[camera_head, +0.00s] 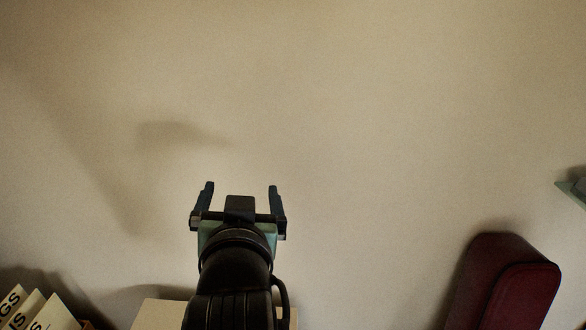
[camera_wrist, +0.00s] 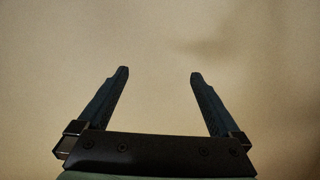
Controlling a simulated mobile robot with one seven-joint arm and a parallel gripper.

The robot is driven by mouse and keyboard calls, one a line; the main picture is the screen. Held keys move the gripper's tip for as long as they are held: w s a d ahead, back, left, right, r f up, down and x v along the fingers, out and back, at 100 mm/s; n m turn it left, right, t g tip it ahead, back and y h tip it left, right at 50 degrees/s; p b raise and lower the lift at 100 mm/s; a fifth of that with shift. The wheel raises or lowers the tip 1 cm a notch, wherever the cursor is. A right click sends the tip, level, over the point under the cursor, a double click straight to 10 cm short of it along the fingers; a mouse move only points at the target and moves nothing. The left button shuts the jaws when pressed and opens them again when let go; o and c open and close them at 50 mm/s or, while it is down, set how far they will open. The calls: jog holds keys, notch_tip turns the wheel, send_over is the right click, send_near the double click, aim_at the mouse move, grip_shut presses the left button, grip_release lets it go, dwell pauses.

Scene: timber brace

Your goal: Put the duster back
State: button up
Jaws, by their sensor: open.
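My gripper (camera_head: 240,190) is raised in front of a plain beige wall, with its two dark fingers spread apart and nothing between them. The wrist view shows the same open gripper (camera_wrist: 158,75) with only blank wall beyond the fingertips. No duster can be made out in either view.
The beige wall (camera_head: 350,100) fills most of the head view. A dark red padded object (camera_head: 505,285) stands at the lower right. Books or folders with lettering (camera_head: 40,312) are at the lower left. A pale box-like surface (camera_head: 155,315) lies behind my arm. A greenish edge (camera_head: 573,190) shows at the far right.

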jog(key=s+d+r+t, duration=0.2)
jog(key=s+r+t, duration=0.2)
jog(key=r, duration=0.5)
jog(key=s+d+r+t+h, duration=0.1)
jog(key=s+d+r+t, duration=0.2)
jog(key=r, duration=0.7)
jog(key=s+d+r+t+h, duration=0.1)
jog(key=s+d+r+t, duration=0.1)
jog(key=s+r+t, duration=0.2)
jog(key=s+r, duration=0.3)
jog(key=r, duration=0.3)
jog(key=shift+s+d+r+t, duration=0.2)
jog(key=shift+s+t, duration=0.05)
jog(key=shift+t, duration=0.15)
